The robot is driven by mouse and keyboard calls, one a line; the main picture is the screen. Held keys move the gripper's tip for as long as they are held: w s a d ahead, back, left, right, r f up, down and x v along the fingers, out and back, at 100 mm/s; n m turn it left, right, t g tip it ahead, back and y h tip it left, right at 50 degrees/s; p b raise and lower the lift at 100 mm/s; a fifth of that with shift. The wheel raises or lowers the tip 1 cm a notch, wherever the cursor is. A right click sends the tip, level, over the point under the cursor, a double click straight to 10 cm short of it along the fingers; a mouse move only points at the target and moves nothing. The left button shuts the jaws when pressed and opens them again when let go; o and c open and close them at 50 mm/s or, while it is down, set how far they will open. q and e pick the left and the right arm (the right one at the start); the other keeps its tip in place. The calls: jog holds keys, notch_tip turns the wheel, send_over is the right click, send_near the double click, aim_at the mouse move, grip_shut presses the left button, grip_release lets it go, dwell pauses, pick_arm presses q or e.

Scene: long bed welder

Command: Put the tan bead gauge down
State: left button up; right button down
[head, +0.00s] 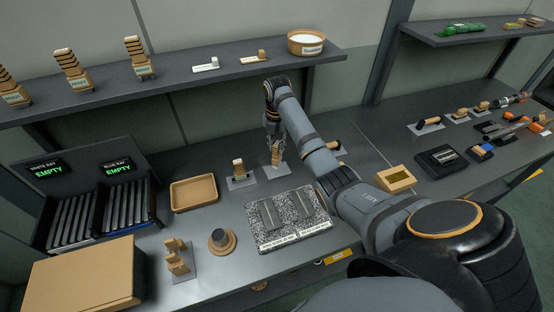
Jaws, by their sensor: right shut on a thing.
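My right gripper (275,146) points down over the middle of the bench and is shut on a small tan piece (276,157), which I take to be the tan bead gauge. The piece is upright, just above or touching a grey plate stand (273,170); I cannot tell which. The fingers and arm hide part of it. My left gripper is not in view.
Left of the held piece is another stand with a tan piece (239,170), then a tan tray (194,193). In front lies a speckled block with metal strips (289,219). A shelf (180,82) runs behind.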

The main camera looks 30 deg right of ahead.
jog(key=shift+w+d+f, duration=0.45)
jog(key=shift+w+f, duration=0.15)
jog(key=shift+f, duration=0.15)
jog(key=shift+w+d+f, duration=0.25)
jog(key=shift+w+f, duration=0.05)
jog(key=shift+f, duration=0.25)
notch_tip(320, 180, down, 2)
jog(key=shift+f+p, duration=0.2)
jog(key=shift+p, duration=0.5)
jog(key=shift+f, duration=0.3)
jog(key=c, duration=1.2)
grip_release()
jog(key=shift+f, duration=0.1)
jog(key=shift+o, duration=0.2)
